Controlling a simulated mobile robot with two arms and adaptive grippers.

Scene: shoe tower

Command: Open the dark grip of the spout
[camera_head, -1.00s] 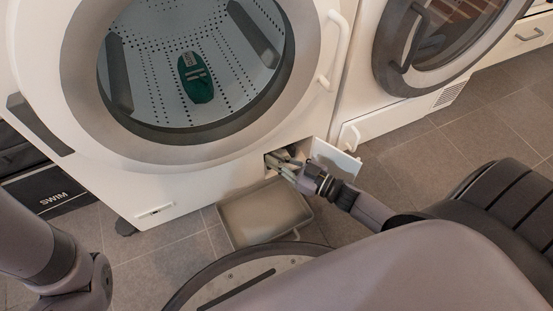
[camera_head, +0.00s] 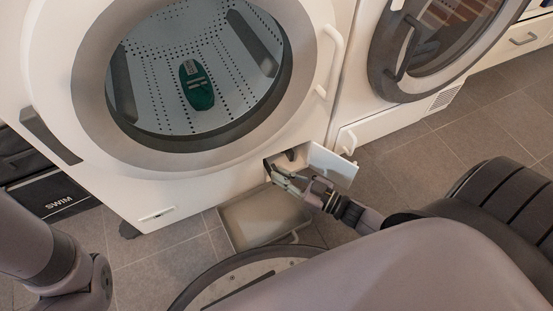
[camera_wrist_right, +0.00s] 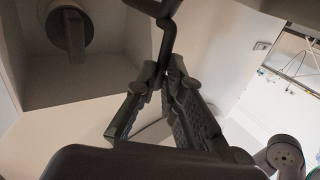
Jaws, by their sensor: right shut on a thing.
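The spout's dark grip (camera_wrist_right: 163,32) shows in the right wrist view as a bent dark bar at the top centre. My right gripper (camera_wrist_right: 166,76) is shut on its lower end, with both fingers meeting around it. In the head view, my right gripper (camera_head: 277,174) is at the small recess at the washer's lower right. The grip is too small there to tell from the fingers. The white flap (camera_head: 334,166) of the recess stands open right of the gripper. My left arm shows at the left edge, but its gripper is out of view.
A grey tray (camera_head: 240,232) lies on the floor under the recess. A round knob (camera_wrist_right: 72,28) sits inside the recess at left in the wrist view. A green shoe (camera_head: 197,88) lies in the drum. A second machine (camera_head: 385,122) stands at right.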

